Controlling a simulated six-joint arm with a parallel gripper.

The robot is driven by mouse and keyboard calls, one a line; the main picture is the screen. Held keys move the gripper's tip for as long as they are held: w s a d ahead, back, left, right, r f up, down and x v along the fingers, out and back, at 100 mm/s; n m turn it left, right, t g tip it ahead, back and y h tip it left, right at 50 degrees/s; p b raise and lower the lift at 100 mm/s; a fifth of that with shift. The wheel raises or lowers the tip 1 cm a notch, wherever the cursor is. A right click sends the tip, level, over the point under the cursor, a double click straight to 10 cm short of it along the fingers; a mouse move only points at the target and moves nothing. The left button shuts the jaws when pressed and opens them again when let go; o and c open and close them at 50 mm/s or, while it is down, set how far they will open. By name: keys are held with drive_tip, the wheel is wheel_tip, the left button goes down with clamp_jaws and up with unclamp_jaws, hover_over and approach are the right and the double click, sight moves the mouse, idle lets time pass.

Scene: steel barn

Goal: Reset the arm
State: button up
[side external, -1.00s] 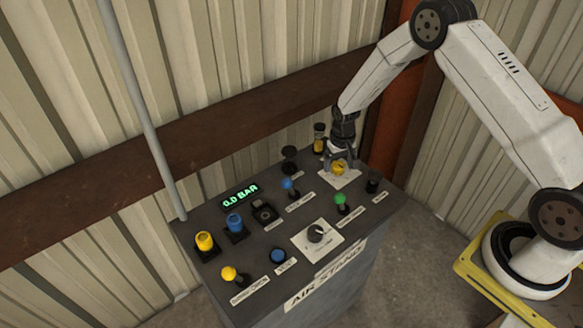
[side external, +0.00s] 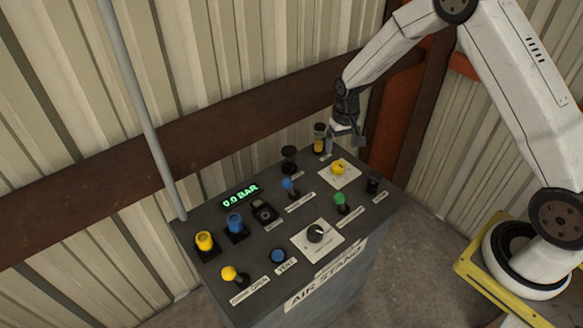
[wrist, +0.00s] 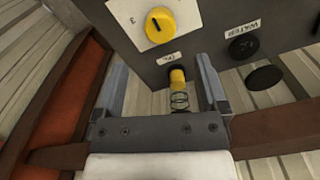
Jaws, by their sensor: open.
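My gripper (side external: 345,146) is open and empty, raised above the far right corner of the air stand panel (side external: 215,262). In the wrist view my gripper (wrist: 161,64) has its two fingers spread wide. Below and between them is a yellow, black-topped fitting (wrist: 177,76) with a coil. The yellow rotary knob (side external: 338,166) on its white plate stands clear of the fingers; it also shows at the top of the wrist view (wrist: 160,25).
The display (side external: 240,195) reads 0.0 BAR. Yellow (side external: 204,240), blue (side external: 235,222) and green (side external: 340,198) controls and a black dial (side external: 315,233) stand on the panel. A brown beam (side external: 110,190) and a corrugated wall are close behind.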

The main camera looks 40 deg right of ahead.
drive_tip(key=shift+r, duration=0.1)
drive_tip(key=shift+s+a+r, duration=0.15)
drive_tip(key=shift+r, duration=0.1)
drive_tip(key=s+a+r+n+t, duration=0.1)
drive_tip(key=s+a+r, duration=0.1)
drive_tip(key=s+r, duration=0.2)
drive_tip(key=s+a+r+n, duration=0.1)
drive_tip(key=s+a+r, duration=0.2)
drive_tip(key=s, duration=0.5)
drive_tip(key=s+a+r+n+t, duration=0.1)
drive_tip(key=s+a+r, duration=0.1)
drive_tip(key=s+r, duration=0.2)
drive_tip(key=s, duration=0.3)
drive_tip(key=shift+a+r+n+t, duration=0.3)
drive_tip(key=shift+a+n, duration=0.05)
drive_tip(key=shift+n, duration=0.05)
